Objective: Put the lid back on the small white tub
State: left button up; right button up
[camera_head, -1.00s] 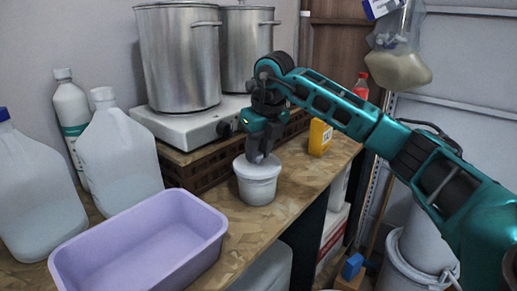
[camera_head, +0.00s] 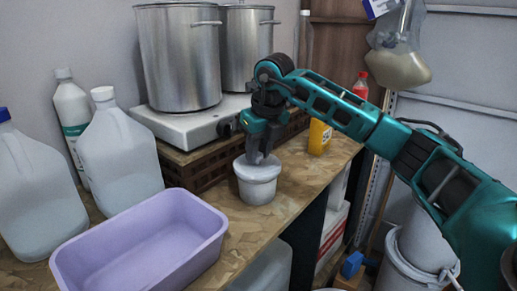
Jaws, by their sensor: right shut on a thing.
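The small white tub (camera_head: 258,188) stands upright on the wooden counter. A pale lid (camera_head: 246,165) is at its top, under my right gripper (camera_head: 260,161). The gripper points down over the tub with its fingers closed on the lid. The fingertips hide part of the lid, and I cannot tell whether the lid sits fully down on the rim. My left gripper is not in view.
A lilac basin (camera_head: 215,222) stands at the front left, near white jugs (camera_head: 118,150). Steel pots (camera_head: 180,60) on a hot plate (camera_head: 185,128) stand behind the tub. A yellow container (camera_head: 320,137) is to the right. Bare counter (camera_head: 285,208) lies in front of the tub.

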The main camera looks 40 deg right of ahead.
jog(key=o, duration=1.1)
jog(key=shift+c, duration=0.2)
jog(key=shift+o, duration=0.3)
jog(key=o, duration=0.4)
jog(key=shift+o, duration=0.2)
jog(key=shift+r, duration=0.1)
jog(key=shift+r+p, duration=1.15)
jog(key=shift+r, duration=2.25)
